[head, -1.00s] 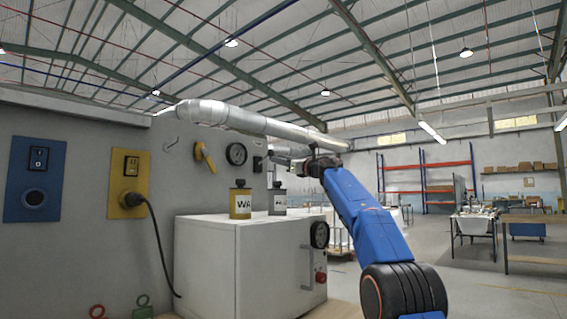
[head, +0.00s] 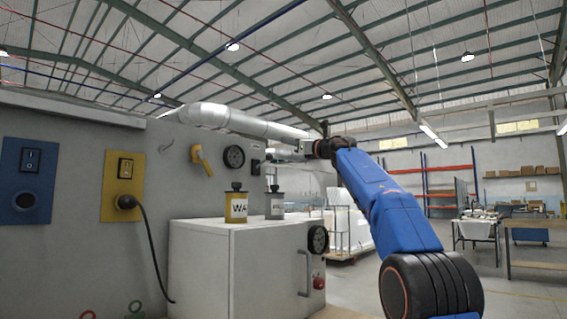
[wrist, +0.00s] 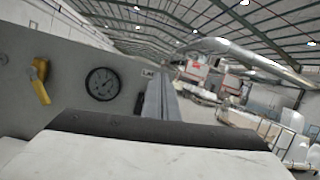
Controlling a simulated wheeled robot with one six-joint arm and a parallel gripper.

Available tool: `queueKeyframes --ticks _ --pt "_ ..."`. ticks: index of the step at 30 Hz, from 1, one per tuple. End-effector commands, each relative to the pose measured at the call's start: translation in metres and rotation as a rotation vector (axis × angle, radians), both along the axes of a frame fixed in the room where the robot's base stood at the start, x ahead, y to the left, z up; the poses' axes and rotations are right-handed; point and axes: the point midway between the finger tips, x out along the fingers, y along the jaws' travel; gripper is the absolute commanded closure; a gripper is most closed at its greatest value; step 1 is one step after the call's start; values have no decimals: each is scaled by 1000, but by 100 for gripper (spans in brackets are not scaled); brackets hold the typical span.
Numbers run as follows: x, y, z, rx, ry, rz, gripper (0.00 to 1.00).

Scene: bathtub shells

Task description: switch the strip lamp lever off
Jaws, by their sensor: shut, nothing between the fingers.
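My gripper (head: 272,158) reaches left toward the grey wall, beyond the white cabinet. In the wrist view its grey fingers (wrist: 162,98) are shut together and empty. A small dark wall fitting (head: 256,167) lies close by the fingertips in the head view; I cannot tell whether they touch. In the wrist view a white label starting "LA" (wrist: 149,73) is partly covered by the fingers. No lever shows clearly there, so the strip lamp lever may be hidden behind them. A yellow lever handle (head: 202,160) sits farther left on the wall, tilted, apart from my gripper.
A round black gauge (head: 234,157) is between the yellow lever and the dark fitting. A silver duct (head: 225,117) runs above. Blue and yellow switch plates are at left.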

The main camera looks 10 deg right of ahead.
Motion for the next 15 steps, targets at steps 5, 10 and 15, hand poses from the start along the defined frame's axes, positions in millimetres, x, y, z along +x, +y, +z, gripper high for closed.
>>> queueKeyframes --ticks 5,10,15 --pt "-1 -4 -9 -4 27 1 100" --pt "-4 -5 -9 -7 30 1 100" --pt "-4 -6 -9 -8 31 1 100"
